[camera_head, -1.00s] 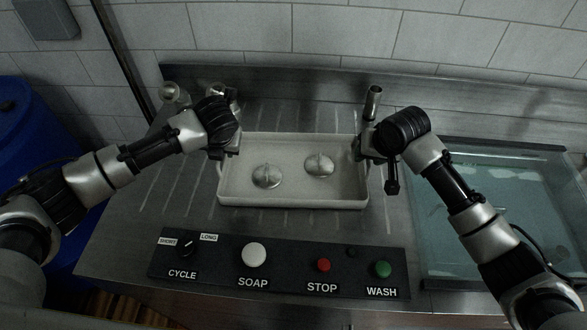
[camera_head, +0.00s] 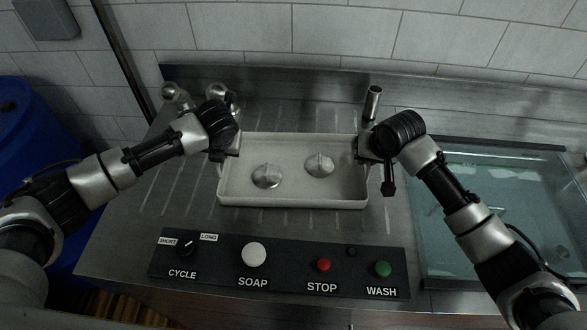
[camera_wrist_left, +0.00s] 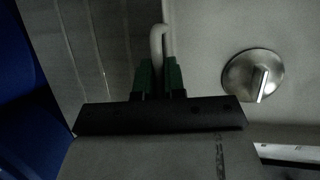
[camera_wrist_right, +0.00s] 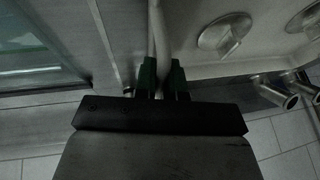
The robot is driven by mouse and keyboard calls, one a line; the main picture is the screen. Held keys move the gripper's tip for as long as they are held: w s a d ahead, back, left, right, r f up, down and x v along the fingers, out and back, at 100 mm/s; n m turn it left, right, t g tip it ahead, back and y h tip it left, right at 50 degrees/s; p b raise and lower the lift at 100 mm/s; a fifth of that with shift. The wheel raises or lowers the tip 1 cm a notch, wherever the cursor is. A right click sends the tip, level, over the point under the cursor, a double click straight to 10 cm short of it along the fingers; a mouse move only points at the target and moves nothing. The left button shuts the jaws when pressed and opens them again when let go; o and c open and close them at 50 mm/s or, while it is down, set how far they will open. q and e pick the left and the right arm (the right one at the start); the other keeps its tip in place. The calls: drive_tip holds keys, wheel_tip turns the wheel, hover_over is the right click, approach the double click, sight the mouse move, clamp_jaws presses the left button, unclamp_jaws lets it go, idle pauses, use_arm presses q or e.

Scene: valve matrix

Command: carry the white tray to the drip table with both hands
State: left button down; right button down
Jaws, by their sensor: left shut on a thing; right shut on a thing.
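The white tray (camera_head: 290,193) is over the grooved steel drip table (camera_head: 180,215), behind the control panel; whether it touches the table I cannot tell. Two round metal pieces with raised fins, the left one (camera_head: 266,177) and the right one (camera_head: 319,165), lie in it. In the head view both arms partly hide the tray's ends.
A black panel (camera_head: 218,265) with a CYCLE knob and SOAP, STOP and WASH buttons lies in front of the tray. A glass-covered basin (camera_head: 480,260) is at the right. A blue barrel (camera_head: 25,130) stands left. Metal posts (camera_head: 373,100) rise at the back edge.

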use_arm(q)
drive_tip(key=shift+r, duration=0.1)
use_arm(e)
drive_tip(key=shift+r, duration=0.1)
